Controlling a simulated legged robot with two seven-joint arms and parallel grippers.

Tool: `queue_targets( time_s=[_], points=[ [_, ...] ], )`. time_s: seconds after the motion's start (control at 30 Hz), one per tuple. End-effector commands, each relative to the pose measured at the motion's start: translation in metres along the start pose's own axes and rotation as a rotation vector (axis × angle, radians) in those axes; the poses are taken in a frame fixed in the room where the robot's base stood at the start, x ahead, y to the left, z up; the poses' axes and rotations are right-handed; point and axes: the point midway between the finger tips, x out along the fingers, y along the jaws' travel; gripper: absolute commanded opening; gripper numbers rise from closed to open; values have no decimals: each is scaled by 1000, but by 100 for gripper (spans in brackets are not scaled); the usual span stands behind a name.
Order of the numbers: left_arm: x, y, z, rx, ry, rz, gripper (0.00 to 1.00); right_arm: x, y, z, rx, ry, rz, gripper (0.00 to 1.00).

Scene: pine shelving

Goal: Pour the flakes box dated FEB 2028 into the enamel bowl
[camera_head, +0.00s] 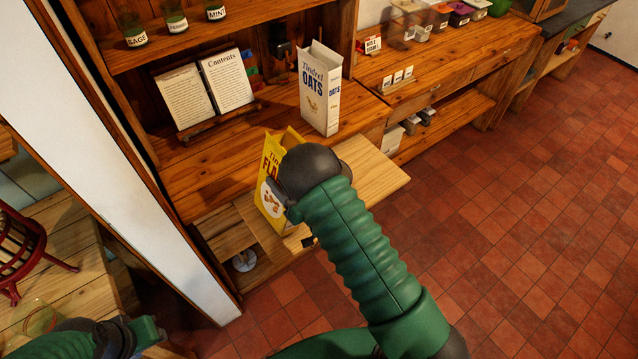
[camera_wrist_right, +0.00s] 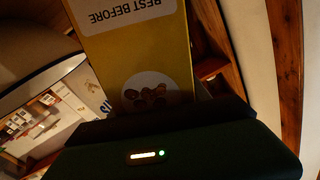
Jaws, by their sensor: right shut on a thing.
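A yellow flakes box (camera_head: 270,185) is upright with its top open, in front of the pine shelf in the head view. My right gripper (camera_head: 291,208) is shut on it, mostly hidden behind my dark wrist. In the right wrist view the yellow box (camera_wrist_right: 150,55) fills the upper middle, with a white label reading BEST BEFORE upside down. The date is cut off. I cannot make out an enamel bowl in either view. My left arm shows at the bottom left of the head view, its fingers not clear.
A white oats box (camera_head: 320,90) stands on the shelf just behind the flakes box. An open book (camera_head: 207,85) rests on a stand to the left. A pale pulled-out board (camera_head: 370,170) lies right of the box. A red chair (camera_head: 25,250) is at the left.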

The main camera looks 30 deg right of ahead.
Motion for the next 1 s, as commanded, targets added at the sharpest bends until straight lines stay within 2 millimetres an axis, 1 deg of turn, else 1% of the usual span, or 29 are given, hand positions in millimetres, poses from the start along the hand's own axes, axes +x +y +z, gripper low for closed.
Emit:
queue_targets(
  time_s=[0.13,0.3,0.63,0.9,1.0],
  points=[
    [1,0,0,0,0,0,36,0,0,1,19,1,1,11],
    [5,0,1,0,0,0,36,-2,-3,4,118,1,2,11],
    [5,0,1,0,0,0,36,-2,-5,5,135,1,0,11],
    [11,0,3,0,0,0,36,-1,-13,12,239,1,1,11],
    [10,0,2,0,0,0,36,-1,-14,12,246,0,0,11]
  ],
)
